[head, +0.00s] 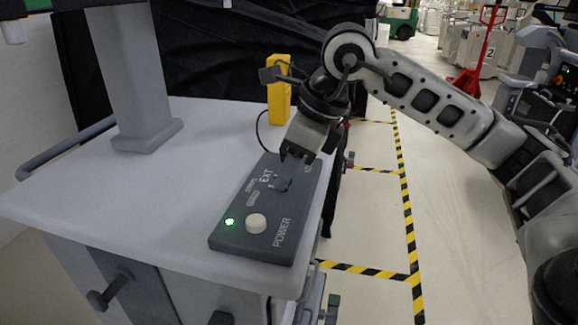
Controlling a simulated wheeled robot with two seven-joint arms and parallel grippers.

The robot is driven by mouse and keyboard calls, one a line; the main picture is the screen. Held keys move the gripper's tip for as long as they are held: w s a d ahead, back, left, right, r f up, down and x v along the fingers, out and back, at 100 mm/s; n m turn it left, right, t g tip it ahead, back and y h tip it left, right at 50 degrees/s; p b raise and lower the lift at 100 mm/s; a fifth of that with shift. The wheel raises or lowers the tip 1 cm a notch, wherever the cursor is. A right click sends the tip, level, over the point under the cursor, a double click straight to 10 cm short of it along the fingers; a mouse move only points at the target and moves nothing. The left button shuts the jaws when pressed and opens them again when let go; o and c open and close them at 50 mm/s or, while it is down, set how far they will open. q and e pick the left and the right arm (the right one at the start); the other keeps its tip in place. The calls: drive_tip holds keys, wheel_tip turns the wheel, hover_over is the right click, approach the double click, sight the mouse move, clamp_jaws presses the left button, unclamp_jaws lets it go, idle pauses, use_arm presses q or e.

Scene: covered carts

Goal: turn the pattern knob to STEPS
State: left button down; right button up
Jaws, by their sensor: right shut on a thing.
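A dark grey control box (236,235) lies on the light cart top, near its right edge. It carries a round cream POWER button (256,223), a lit green lamp (229,222), and the labels POWER, EXT and a smaller one that I cannot read surely. My left gripper is not in view.
A yellow upright block (279,95) with a dark cable stands behind the box. A grey post (140,80) rises from the cart top (90,190) at left. Black cloth (230,45) hangs behind. Right of the cart is open floor with yellow-black tape and a red pallet jack (480,60).

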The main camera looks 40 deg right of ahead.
drive_tip(key=o, duration=1)
use_arm(q)
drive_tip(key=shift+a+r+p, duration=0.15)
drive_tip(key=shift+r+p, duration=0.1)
drive_tip(key=shift+p, duration=0.7)
use_arm(e)
drive_tip(key=v, duration=1.6)
